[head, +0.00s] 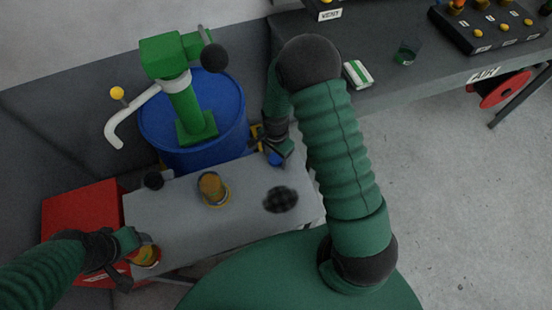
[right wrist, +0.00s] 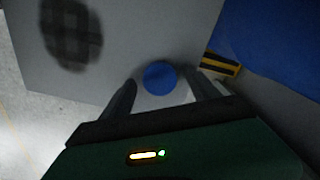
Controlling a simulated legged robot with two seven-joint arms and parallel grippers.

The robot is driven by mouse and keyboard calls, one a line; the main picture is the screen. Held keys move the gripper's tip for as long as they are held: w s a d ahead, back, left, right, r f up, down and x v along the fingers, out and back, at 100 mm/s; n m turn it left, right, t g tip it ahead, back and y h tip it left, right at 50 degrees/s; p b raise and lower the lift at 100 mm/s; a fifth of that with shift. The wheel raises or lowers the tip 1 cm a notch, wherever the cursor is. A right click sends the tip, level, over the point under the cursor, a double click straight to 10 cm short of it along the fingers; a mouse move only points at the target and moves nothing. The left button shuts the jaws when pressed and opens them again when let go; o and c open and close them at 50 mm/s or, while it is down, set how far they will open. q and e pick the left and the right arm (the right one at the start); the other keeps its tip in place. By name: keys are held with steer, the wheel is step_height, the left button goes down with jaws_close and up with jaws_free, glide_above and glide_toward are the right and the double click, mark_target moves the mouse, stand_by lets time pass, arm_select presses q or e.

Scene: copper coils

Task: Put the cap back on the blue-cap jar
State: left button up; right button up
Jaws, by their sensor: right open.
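A round blue cap (head: 275,158) lies on the grey table near its far right edge. In the right wrist view the cap (right wrist: 160,77) sits between the fingertips of my right gripper (right wrist: 162,88), which is open with a gap on both sides. My right gripper (head: 277,150) points down there in the head view. An amber jar (head: 213,188) stands mid-table. Another amber-yellow jar (head: 147,257) is at the near left, with my left gripper (head: 138,241) against it. I cannot tell whether those fingers are closed on it, or which jar the cap belongs to.
A dark checkered round patch (head: 281,199) lies on the table, right of the middle jar. A small black object (head: 153,180) is at the far left. A blue drum (head: 230,112) with a green pump stands behind. A red box (head: 75,212) stands left.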

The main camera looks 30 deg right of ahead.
mark_target(274, 160)
arm_select(q)
steer(key=shift+a, duration=0.25)
arm_select(e)
steer(key=shift+a+r, duration=0.15)
steer(key=shift+a, duration=0.05)
steer(key=shift+c, duration=0.3)
steer(key=shift+d, duration=0.15)
steer(key=c, duration=1.3)
arm_select(q)
steer(key=shift+d, duration=0.1)
arm_select(e)
steer(key=shift+c, duration=0.2)
steer(key=shift+r, duration=0.1)
